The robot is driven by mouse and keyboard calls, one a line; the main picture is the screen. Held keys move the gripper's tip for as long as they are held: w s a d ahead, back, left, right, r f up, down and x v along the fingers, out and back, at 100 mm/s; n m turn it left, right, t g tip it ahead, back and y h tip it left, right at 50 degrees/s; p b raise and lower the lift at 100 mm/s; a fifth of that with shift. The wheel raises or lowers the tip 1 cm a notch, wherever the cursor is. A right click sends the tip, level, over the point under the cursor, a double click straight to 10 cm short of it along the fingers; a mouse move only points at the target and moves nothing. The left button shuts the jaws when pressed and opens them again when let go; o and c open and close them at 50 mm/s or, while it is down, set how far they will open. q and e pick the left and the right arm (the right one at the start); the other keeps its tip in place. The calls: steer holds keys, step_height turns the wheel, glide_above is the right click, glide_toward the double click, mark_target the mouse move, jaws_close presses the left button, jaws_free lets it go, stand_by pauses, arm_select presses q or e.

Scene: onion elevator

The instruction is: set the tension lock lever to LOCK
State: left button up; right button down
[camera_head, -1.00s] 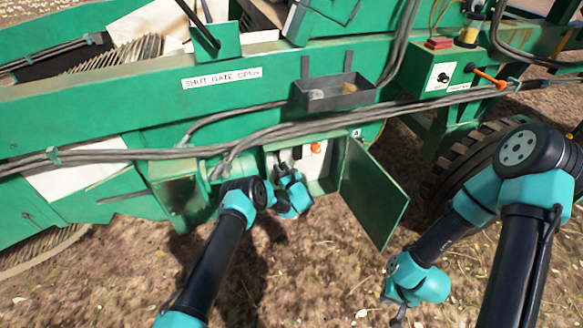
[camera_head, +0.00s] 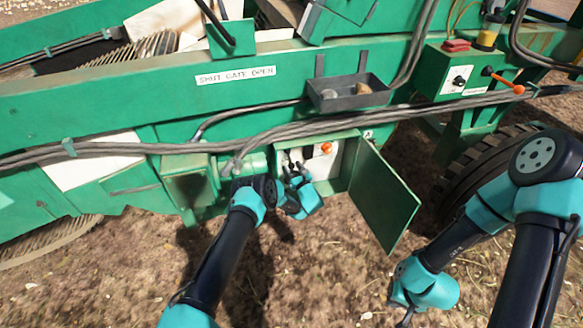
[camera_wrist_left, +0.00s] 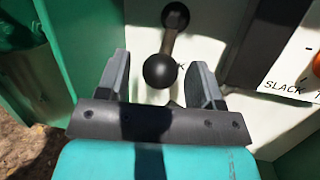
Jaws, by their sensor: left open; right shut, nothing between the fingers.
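The tension lock lever appears to be the black ball-ended lever (camera_wrist_left: 165,55) in the left wrist view. It sits on a white panel inside the open green cabinet (camera_head: 345,150). Its ball hangs below the pivot. A label behind it is mostly hidden; only a "K" shows. My left gripper (camera_head: 294,172) reaches into the cabinet. In the left wrist view the left gripper (camera_wrist_left: 160,85) is open, with one finger on each side of the ball and visible gaps. Contact cannot be seen. My right gripper (camera_head: 404,314) is shut and empty, low over the ground at the right.
The cabinet door (camera_head: 386,197) hangs open to the right. An orange knob (camera_head: 326,148) is beside the lever, near a "SLACK" label (camera_wrist_left: 284,87). Cables (camera_head: 290,130) and a grey tray (camera_head: 345,95) run above the cabinet. Open ground lies below.

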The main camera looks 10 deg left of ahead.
arm_select(q)
steer(key=v, duration=1.6)
steer(key=shift+d, duration=0.25)
steer(key=shift+s+a+f, duration=0.1)
steer(key=shift+s, duration=0.05)
steer(key=s+a+f+n+g+h, duration=0.1)
steer(key=s+a+f+n+g, duration=0.15)
steer(key=a+g, duration=0.3)
steer(key=s+a+f+n+g+h, duration=0.1)
steer(key=s+a+f+g, duration=0.25)
steer(key=a+g, duration=0.2)
steer(key=s+a+f+n+g+h, duration=0.1)
steer(key=s+a+n+g+h, duration=0.1)
steer(key=s+n+g, duration=0.3)
steer(key=s+a+f+g+h, duration=0.2)
steer(key=s+h, duration=0.1)
steer(key=s, duration=0.4)
steer(key=s+d+r+n+g+h, duration=0.2)
steer(key=s+n+h, duration=0.2)
steer(key=s+n, duration=0.15)
steer(key=s+d+r+n+g+h, duration=0.1)
steer(key=s+d+r+n+h, duration=0.1)
steer(key=s+n+h, duration=0.35)
steer(key=s+a+r+n+t+h, duration=0.1)
steer(key=s+a+r+n+t, duration=0.1)
steer(key=s+r+n+t, duration=0.4)
step_height(320, 180, up, 3)
steer(key=n, duration=0.5)
steer(key=shift+s+a, duration=0.2)
steer(key=shift+s, duration=0.15)
